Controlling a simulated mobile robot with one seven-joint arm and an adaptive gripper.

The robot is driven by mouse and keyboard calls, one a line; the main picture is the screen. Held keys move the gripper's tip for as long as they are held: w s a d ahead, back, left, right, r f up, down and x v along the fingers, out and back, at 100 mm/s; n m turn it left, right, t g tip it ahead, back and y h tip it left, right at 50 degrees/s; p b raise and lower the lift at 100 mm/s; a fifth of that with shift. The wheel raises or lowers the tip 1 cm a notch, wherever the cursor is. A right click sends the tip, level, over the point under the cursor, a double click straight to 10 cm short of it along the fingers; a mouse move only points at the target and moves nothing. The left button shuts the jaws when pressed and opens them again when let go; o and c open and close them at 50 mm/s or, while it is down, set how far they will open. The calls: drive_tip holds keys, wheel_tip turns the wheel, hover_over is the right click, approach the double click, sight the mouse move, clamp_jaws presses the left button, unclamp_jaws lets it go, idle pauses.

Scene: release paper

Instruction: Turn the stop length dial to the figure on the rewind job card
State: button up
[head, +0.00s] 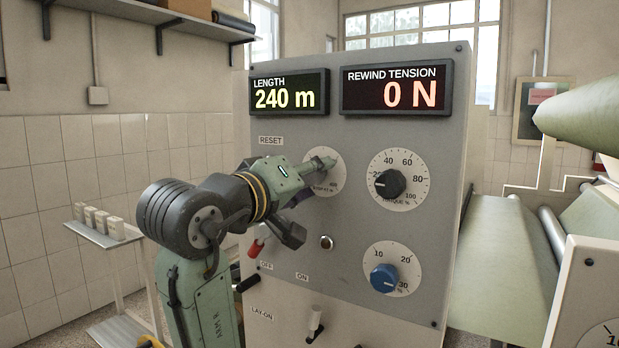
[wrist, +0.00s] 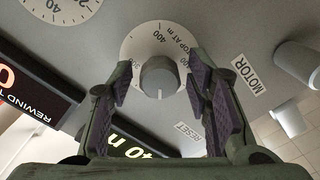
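The stop length dial, lettered "STOP AT m" (wrist: 150,46), is a white disc on the grey panel with a grey knob (wrist: 159,78) at its middle. In the wrist view, "400" is legible and other figures are partly hidden by my fingers. A pale mark shows on the knob. My gripper (head: 314,178) is at this dial, with its fingers spread on either side of the knob and gaps showing between. In the head view my gripper hides most of the dial (head: 336,176). The length display (head: 285,98) reads 240 m. I cannot identify the rewind job card.
The rewind tension display (head: 410,95) reads 0 N. A black-knobbed dial (head: 389,184) and a blue-knobbed dial (head: 384,278) sit to the right. A red-handled control (head: 256,243) is below my gripper. A framed board (head: 527,122) with unreadable paper hangs on the back wall.

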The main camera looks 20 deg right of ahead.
idle(0.3)
drive_tip(key=v, duration=1.2)
